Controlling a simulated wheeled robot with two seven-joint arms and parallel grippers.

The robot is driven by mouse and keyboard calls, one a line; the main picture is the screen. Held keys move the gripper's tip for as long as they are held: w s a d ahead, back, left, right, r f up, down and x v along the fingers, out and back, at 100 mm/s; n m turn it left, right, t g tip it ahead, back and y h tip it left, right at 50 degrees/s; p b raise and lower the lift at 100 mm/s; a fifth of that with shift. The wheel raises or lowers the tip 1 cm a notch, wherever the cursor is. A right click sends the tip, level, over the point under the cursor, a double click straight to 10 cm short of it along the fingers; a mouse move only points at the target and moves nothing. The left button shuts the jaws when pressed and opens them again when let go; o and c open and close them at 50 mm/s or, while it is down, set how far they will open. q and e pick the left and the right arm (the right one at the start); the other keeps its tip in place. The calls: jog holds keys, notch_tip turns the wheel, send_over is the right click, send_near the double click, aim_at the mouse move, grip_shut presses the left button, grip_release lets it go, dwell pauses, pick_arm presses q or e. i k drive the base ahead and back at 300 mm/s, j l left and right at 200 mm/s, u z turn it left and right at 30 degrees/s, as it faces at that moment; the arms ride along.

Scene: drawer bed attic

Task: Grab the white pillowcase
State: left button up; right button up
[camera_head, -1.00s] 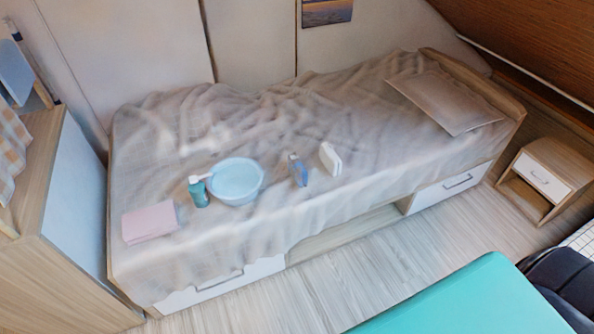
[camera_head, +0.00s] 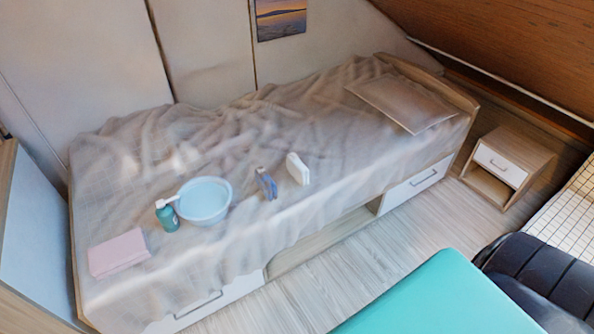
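A small white folded item (camera_head: 298,169), which may be the white pillowcase, stands on the bed near its front edge, right of a blue object. Its exact kind is hard to tell at this size. A flat beige-grey pillow (camera_head: 404,102) lies at the head of the bed, at the right. Neither of my grippers is in the picture.
The bed (camera_head: 330,149) also holds a pink folded cloth (camera_head: 119,253), a green bottle (camera_head: 167,216), a light-blue basin (camera_head: 204,200) and a blue object (camera_head: 266,183). A nightstand (camera_head: 507,165) stands at right. A turquoise surface (camera_head: 450,296) and black chair (camera_head: 540,272) fill the lower right; bare floor lies between.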

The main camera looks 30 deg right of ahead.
aim_at(295, 167)
jog(key=k+l, duration=0.1)
jog(key=l, duration=1.6)
jog(key=k+u, duration=0.05)
